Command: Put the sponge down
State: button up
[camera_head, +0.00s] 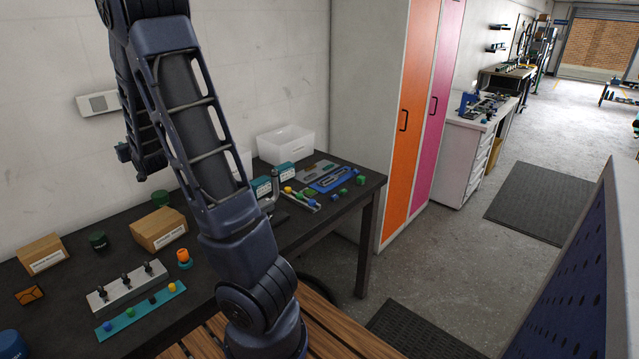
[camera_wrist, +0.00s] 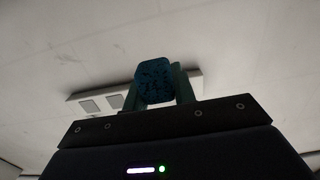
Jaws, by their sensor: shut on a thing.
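The sponge (camera_wrist: 154,82), dark teal with speckles, shows in the wrist view between the two greenish fingers of my gripper (camera_wrist: 160,80). My gripper is shut on it and holds it in the air, with a pale wall behind. In the head view my raised, folded arm crosses the left half of the picture. I cannot make out the sponge there.
A dark workbench (camera_head: 62,312) runs along the wall. It carries cardboard boxes (camera_head: 158,229), a grey holder (camera_head: 127,285), a teal strip (camera_head: 140,312) and a white bin (camera_head: 285,143). Bare patches lie between them. A wall plate (camera_head: 98,103) is above.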

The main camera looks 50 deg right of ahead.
jog(key=d, duration=3.2)
jog(key=s+d+f, duration=0.1)
jog(key=s+d, duration=0.4)
jog(key=d, duration=0.5)
jog(key=s+d+f, duration=0.2)
jog(key=s+d, duration=0.4)
jog(key=d, duration=0.4)
send_over(349, 187)
notch_tip(349, 187, down, 6)
jog(key=shift+s+a+r, duration=0.1)
jog(key=shift+s+a, duration=0.05)
notch_tip(349, 187, down, 20)
jog(key=shift+r, duration=0.2)
jog(key=shift+f, duration=0.25)
